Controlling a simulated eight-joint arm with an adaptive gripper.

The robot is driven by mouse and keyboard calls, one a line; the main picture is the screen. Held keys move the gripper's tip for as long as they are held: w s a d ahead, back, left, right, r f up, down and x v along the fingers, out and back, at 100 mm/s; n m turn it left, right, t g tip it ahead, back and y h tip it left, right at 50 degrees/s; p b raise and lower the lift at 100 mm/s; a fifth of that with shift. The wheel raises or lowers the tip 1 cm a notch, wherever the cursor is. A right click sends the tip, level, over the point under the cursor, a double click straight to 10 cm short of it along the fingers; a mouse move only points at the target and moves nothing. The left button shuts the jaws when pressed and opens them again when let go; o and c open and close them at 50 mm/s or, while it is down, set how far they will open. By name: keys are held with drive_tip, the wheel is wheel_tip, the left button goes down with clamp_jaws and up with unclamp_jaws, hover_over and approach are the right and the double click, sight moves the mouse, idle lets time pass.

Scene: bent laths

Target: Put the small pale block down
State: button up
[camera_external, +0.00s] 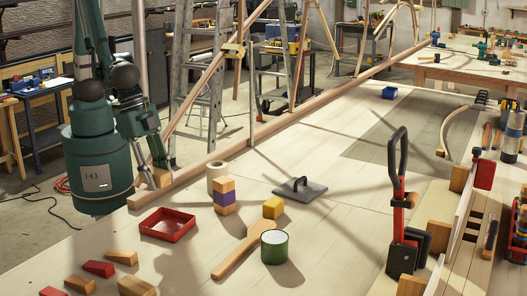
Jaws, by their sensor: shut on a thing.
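My gripper (156,168) points down at the left edge of the workbench, by the near end of the long wooden beam (290,119). It is shut on a small pale block (162,178), which shows just below the fingers. The fingers partly hide the block. I cannot tell whether its underside touches the beam or bench or hangs above it.
Right of the gripper stand a pale cylinder (216,177) and an orange and purple block stack (224,196). A red tray (168,225) lies in front. A yellow block (272,208), a grey handled plate (300,191) and a green tin (274,247) sit farther right.

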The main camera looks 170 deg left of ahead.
drive_tip(key=shift+f, duration=0.1)
drive_tip(key=shift+f, duration=2.8)
drive_tip(key=shift+f, duration=2.1)
drive_tip(key=shift+f+b, duration=0.6)
drive_tip(key=shift+b, duration=0.3)
drive_tip(key=o, duration=0.9)
drive_tip(key=shift+o, duration=0.2)
